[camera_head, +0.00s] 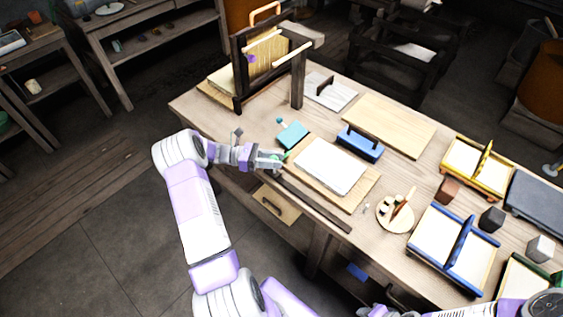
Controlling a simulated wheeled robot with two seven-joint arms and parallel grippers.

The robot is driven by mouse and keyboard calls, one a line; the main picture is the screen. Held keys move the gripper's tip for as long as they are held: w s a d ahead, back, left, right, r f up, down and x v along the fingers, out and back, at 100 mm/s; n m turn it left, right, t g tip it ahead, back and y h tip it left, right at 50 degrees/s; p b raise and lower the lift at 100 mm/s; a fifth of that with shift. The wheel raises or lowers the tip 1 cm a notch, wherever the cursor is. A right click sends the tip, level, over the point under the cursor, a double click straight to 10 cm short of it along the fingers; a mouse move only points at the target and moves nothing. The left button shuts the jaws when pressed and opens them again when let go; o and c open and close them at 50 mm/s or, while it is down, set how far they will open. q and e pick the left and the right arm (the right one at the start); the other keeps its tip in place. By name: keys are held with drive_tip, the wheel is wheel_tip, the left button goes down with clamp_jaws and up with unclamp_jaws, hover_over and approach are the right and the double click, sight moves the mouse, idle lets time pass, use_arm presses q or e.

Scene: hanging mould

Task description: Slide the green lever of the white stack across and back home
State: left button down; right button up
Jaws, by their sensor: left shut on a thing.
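The white stack (330,167) lies flat on a pale wooden board (357,196) near the front edge of the workbench. The green lever (286,155) shows only as a small bit of green at the left end of the board. My left gripper (282,161) reaches in from the left, low over the bench edge, and is shut on the green lever. Its fingers hide most of the lever. Part of my right arm shows along the bottom edge at the right; its fingers cannot be made out.
A teal block (292,134) and a blue block with a dark handle (360,144) stand just behind the board. A dark wooden frame (270,65) stands at the back left. A round wooden piece (396,218) and a blue-edged tray (437,262) lie to the right.

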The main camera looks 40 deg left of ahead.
use_arm(q)
drive_tip(key=shift+a+r, duration=0.1)
drive_tip(key=shift+a, duration=0.15)
drive_tip(key=c, duration=0.8)
unclamp_jaws()
drive_tip(key=shift+a, duration=0.1)
drive_tip(key=v, duration=0.7)
drive_tip(key=shift+s+a, duration=0.15)
drive_tip(key=shift+a, duration=0.05)
